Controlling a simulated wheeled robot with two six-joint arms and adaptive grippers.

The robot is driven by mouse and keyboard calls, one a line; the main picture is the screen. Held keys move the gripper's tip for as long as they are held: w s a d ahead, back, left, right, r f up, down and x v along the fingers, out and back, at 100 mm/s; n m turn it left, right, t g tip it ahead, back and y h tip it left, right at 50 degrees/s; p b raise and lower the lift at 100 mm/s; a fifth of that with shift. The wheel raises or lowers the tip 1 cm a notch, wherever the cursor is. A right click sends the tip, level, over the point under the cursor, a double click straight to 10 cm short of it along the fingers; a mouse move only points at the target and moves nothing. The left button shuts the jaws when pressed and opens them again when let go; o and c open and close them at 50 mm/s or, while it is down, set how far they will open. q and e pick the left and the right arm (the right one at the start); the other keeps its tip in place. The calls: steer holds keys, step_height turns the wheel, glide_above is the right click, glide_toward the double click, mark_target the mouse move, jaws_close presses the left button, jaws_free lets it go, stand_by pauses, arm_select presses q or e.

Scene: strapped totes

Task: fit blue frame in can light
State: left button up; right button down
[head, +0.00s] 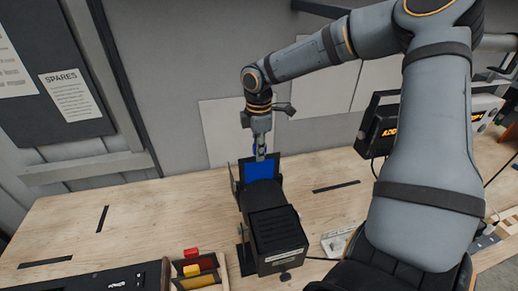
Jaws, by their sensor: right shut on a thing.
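The can light (280,238) is a black finned housing standing on the wooden bench, with its front end pointing away from me and dark flaps at that end. The blue frame (260,170) is a blue sheet with a dark border, upright at the light's far end. My right gripper (260,155) points down from above and is shut on the top edge of the blue frame. The light's body hides the frame's lower part, so I cannot tell whether it sits in the light's slot. My left gripper is not in view.
A tray (224,277) with red and yellow blocks (191,269) stands left of the light. A device with an amber display (384,128) stands at the right. The bench's left part is mostly clear.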

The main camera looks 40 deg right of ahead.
mark_target(259, 169)
steer(key=shift+f+b, duration=1)
steer(key=shift+f, duration=1.5)
steer(key=shift+f+b, duration=1.1)
steer(key=shift+f, duration=0.75)
steer(key=c, duration=1.2)
jaws_free()
steer(key=shift+r, duration=0.45)
step_height(259, 169, up, 11)
steer(key=shift+r, duration=0.1)
steer(key=shift+s+a, duration=0.1)
